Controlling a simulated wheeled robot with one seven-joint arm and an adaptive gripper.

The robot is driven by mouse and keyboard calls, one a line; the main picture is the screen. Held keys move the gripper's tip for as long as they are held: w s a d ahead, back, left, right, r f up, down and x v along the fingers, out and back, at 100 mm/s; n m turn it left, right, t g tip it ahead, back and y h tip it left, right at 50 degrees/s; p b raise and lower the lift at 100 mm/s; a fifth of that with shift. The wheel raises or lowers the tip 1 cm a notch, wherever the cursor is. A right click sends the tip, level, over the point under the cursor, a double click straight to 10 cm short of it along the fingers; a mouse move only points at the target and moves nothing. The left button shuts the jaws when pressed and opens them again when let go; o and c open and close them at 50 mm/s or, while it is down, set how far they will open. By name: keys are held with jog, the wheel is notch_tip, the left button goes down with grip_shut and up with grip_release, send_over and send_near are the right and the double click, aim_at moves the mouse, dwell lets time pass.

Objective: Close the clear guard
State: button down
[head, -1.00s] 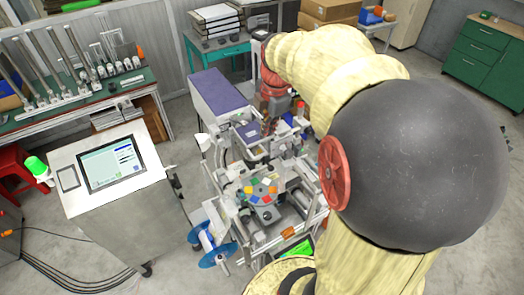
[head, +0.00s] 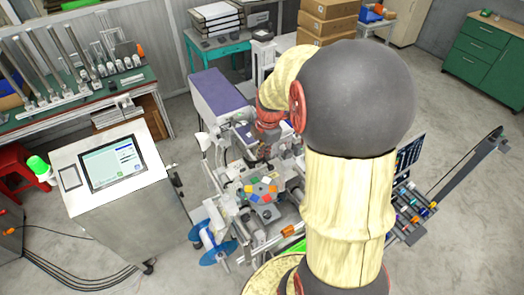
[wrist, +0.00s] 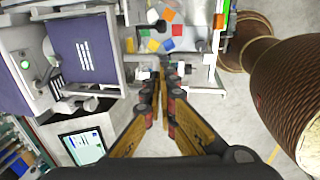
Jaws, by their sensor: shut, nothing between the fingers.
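The machine (head: 282,197) stands in the middle of the head view, with a round plate of coloured squares (head: 261,190) on it. The plate also shows at the top of the wrist view (wrist: 153,43). I cannot clearly make out the clear guard against the pale machine frame, so its angle is unclear. My gripper is shut and empty; its fingertips (wrist: 164,72) meet over the machine's near framework, just below the coloured plate in the wrist view. I cannot tell whether they touch anything. In the head view the gripper is hard to separate from the dark machine parts behind the plate.
A purple-topped cabinet (head: 220,92) adjoins the machine, and its top fills the left of the wrist view (wrist: 85,50). A screen console (head: 112,165) stands at left. Blue reels (head: 213,247) hang low at the machine's front. A conveyor (head: 420,205) lies right of my arm.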

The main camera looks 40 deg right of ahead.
jog(key=shift+f, duration=0.15)
notch_tip(320, 180, down, 13)
jog(key=b, duration=1)
